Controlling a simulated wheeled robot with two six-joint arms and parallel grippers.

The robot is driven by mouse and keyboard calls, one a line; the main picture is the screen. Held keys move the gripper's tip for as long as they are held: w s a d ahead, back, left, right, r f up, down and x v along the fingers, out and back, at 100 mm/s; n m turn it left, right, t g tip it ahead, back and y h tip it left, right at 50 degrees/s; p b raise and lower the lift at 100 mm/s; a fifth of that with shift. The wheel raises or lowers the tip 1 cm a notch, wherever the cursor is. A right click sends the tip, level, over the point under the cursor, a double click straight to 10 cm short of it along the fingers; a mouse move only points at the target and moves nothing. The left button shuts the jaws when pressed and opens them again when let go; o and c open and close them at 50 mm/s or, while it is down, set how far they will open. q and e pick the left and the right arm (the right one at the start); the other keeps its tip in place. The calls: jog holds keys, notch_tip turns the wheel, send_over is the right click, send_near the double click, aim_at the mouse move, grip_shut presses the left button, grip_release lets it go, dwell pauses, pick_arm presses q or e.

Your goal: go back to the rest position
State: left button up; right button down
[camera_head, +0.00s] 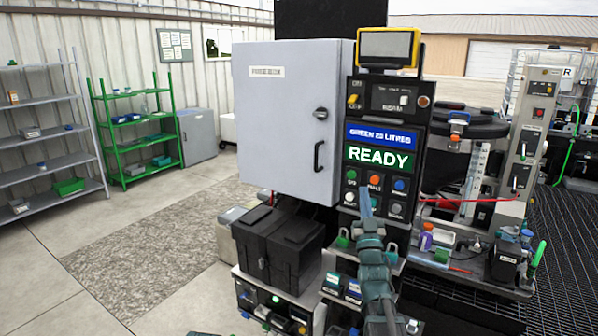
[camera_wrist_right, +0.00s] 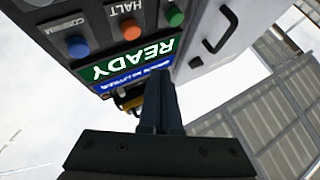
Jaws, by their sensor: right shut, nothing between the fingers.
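My right gripper (camera_head: 367,207) is raised in front of the control panel (camera_head: 398,115), just below its READY display (camera_head: 380,157). Its fingers are together and hold nothing. In the right wrist view the closed fingers (camera_wrist_right: 160,105) point at the panel, which appears upside down, with the green READY display (camera_wrist_right: 130,58) beside the fingertips. I cannot tell whether the fingers touch the panel. Coloured buttons (camera_head: 375,181) sit on the panel around the fingers.
A grey cabinet (camera_head: 285,120) with a handle stands left of the panel. A black case (camera_head: 278,245) sits below it. A bench with bottles (camera_head: 426,237) and a round tank (camera_head: 460,125) is to the right. Green (camera_head: 138,125) and grey shelves (camera_head: 45,135) stand far left; the floor between is clear.

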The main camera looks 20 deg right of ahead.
jog(key=w+a+f+n+g+y, duration=0.2)
jog(key=w+a+f+g+y, duration=0.3)
jog(key=a+f, duration=0.6)
jog(key=s+a+f+n+g+y, duration=0.1)
jog(key=s+a+f+g, duration=0.15)
jog(key=a+f, duration=0.35)
jog(key=s+a+f+g+y, duration=0.1)
jog(key=s+a+f+g, duration=0.1)
jog(key=a+f+g, duration=0.3)
jog(key=s+a+f+n+g+y, duration=0.1)
jog(key=s+a+f+n+g, duration=0.1)
jog(key=s+a+f+g, duration=0.65)
jog(key=s+a+f+n+g, duration=0.1)
jog(key=s+a+f, duration=0.1)
jog(key=s, duration=0.7)
jog(key=s+a+f+n+g+h, duration=0.1)
jog(key=s+a+f+g, duration=0.1)
jog(key=s, duration=0.6)
jog(key=shift+s+a, duration=0.4)
jog(key=shift+a, duration=0.3)
